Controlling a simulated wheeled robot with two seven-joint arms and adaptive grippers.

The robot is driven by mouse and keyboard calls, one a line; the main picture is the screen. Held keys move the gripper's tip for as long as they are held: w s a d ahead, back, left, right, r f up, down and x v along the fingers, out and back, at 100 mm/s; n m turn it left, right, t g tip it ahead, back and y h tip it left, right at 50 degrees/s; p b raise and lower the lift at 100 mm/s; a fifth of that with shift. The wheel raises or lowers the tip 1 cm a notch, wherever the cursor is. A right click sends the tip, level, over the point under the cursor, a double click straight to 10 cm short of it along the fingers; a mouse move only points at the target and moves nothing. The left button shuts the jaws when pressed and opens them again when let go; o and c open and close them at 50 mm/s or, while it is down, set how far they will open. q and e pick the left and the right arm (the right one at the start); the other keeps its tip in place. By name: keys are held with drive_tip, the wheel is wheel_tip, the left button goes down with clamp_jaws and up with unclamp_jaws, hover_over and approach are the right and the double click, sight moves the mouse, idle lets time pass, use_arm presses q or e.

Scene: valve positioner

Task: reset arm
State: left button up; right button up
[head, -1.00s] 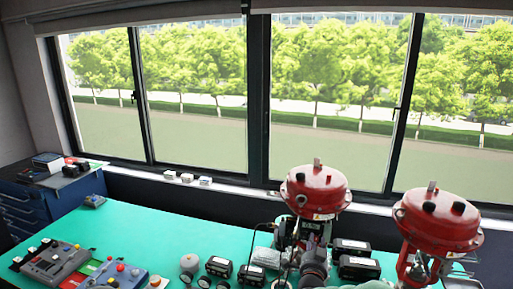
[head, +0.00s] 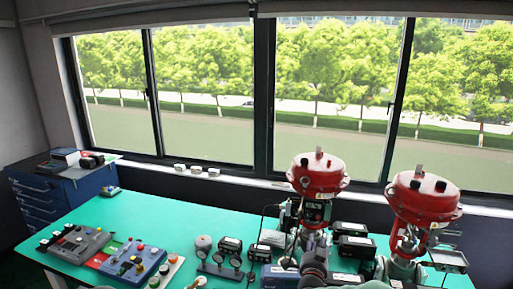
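My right gripper (head: 315,242) is a dark grey shape at the lower middle of the head view, in front of the left red valve actuator (head: 318,175). Its fingers blend with the dark parts behind, so I cannot tell whether they are open or shut, or whether they touch anything. A second red valve actuator (head: 424,198) stands upright to the right. My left gripper is not in view.
The green table (head: 180,212) holds two control boxes with coloured buttons (head: 138,262) (head: 75,243), several round gauges (head: 219,258) and black boxes (head: 356,247). A blue drawer cabinet (head: 62,194) stands at the far left. The table's back left is mostly clear.

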drive_tip(key=s+a+f+n+g+y, duration=0.1)
drive_tip(key=s+f+n+g+y, duration=0.2)
drive_tip(key=f, duration=0.6)
drive_tip(key=s+a+f+n+g, duration=0.1)
drive_tip(key=s+f+g, duration=0.1)
drive_tip(key=s+f, duration=0.6)
drive_tip(key=s+a+f+n+g+y, duration=0.1)
drive_tip(key=s+f+g+y, duration=0.15)
drive_tip(key=f, duration=0.85)
drive_tip(key=s+a+f+n+g+y, duration=0.1)
drive_tip(key=s+a+f+g, duration=0.2)
drive_tip(key=s, duration=0.7)
drive_tip(key=s+a+f+n+g+y, duration=0.15)
drive_tip(key=s+f+g, duration=0.35)
drive_tip(key=s, duration=0.5)
drive_tip(key=s+a+f+n+g+y, duration=0.15)
drive_tip(key=s+f, duration=0.35)
drive_tip(key=s, duration=0.5)
use_arm(q)
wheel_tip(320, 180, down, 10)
drive_tip(key=b, duration=1)
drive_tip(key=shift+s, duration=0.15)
use_arm(e)
wheel_tip(320, 180, down, 8)
drive_tip(key=w+a, duration=0.1)
drive_tip(key=shift+w+a+f+n, duration=0.2)
drive_tip(key=shift+w+n, duration=0.05)
drive_tip(key=shift+n, duration=0.15)
drive_tip(key=shift+h, duration=0.25)
